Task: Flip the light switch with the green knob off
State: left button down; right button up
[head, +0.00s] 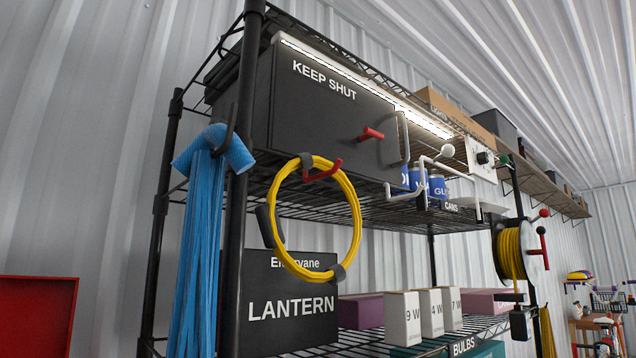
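A small green knob (505,159) shows at the right end of the shelf's upper level, just right of a white box (481,157) with a round dark dial on its face. The knob is small here, and I cannot tell which way its switch is set. A long strip light (365,85) under the top of the rack is lit. Neither of my grippers is in view.
A black wire rack (240,180) fills the middle. A black "KEEP SHUT" cabinet (330,115) has a red handle. A yellow cable coil (352,225), blue straps (195,240) and a cord reel (515,250) hang on the rack. Bent white rods (436,163) stick out before the cans.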

aim_at(504, 159)
jog(key=k, duration=1.3)
jog(key=z, duration=0.9)
jog(key=i, duration=0.85)
jog(key=z, duration=0.8)
jog(key=i, duration=1.6)
jog(key=u, duration=1.25)
jog(key=i, duration=0.5)
jog(key=u, duration=0.4)
